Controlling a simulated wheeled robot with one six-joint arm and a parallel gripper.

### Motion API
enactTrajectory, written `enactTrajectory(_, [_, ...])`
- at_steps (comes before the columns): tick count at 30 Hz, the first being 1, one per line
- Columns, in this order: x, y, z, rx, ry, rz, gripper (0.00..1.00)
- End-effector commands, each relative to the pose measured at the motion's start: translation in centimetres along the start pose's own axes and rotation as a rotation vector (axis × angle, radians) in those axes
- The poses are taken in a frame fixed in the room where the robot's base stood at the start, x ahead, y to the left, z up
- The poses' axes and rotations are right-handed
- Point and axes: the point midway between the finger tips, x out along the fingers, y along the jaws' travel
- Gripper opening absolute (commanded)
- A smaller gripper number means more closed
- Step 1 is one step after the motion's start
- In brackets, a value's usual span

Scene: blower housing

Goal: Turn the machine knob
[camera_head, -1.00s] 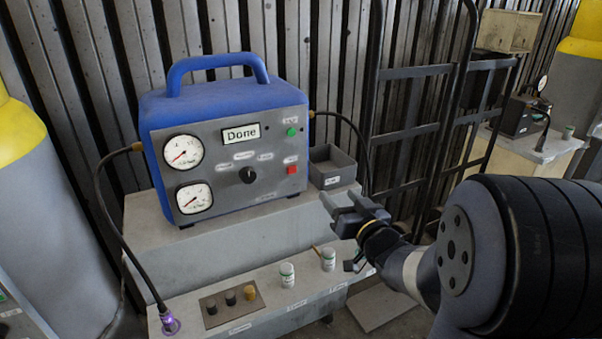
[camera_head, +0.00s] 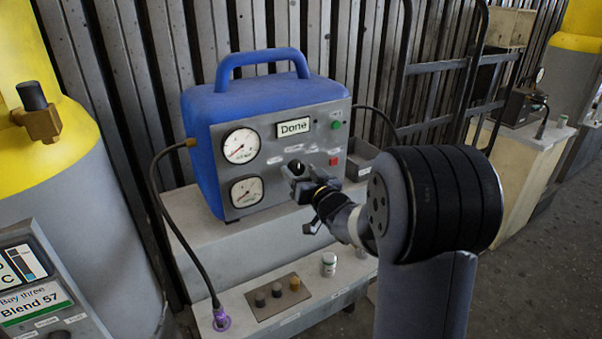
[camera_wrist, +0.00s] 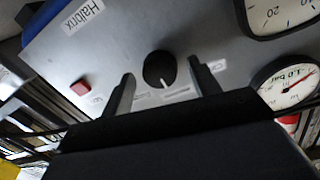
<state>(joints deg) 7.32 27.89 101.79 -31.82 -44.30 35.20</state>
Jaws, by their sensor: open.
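In the head view my gripper mostly covers the knob. My gripper (camera_head: 298,172) is open in front of the panel. In the wrist view its two fingertips (camera_wrist: 162,78) stand on either side of the knob, with gaps between; I cannot tell whether they touch the panel.
Two gauges (camera_head: 241,146) sit left of the knob, and a red button (camera_head: 334,160) and green button (camera_head: 336,125) right. A white-capped vial (camera_head: 329,264) and a plate with small knobs (camera_head: 276,298) lie on the lower step.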

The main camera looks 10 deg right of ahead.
Motion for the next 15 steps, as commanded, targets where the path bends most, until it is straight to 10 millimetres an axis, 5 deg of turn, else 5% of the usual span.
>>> enactTrajectory(8, [0.13,-0.02,0.00,0.000,0.000,0.000,0.57])
enactTrajectory(15, [0.11,-0.02,0.00,0.000,0.000,-0.001,0.38])
